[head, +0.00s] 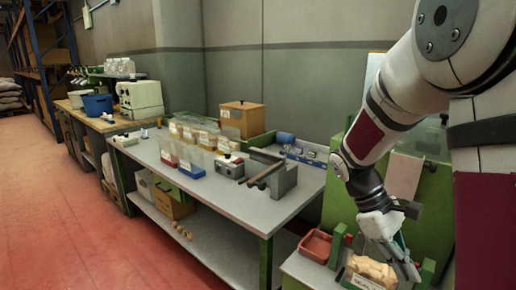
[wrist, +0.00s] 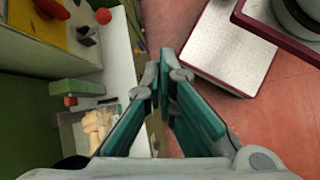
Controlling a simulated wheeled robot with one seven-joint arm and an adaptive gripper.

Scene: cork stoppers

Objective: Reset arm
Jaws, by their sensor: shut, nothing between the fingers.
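My gripper (head: 400,262) hangs at the lower right of the head view, fingers pointing down, beside a clear bin (head: 346,280) with a heap of tan cork stoppers (head: 372,270). From this view I cannot tell how high it is relative to the bin's rim. In the wrist view my gripper (wrist: 163,72) has its teal-padded fingers brought together at the tips with nothing between them. The cork stoppers also show there (wrist: 97,126), left of the fingers and apart from them. The arm is bent at the right of the head view.
A red tray (head: 316,246) sits left of the bin on the green-framed station (head: 434,215). The red floor (head: 60,220) at left is clear.

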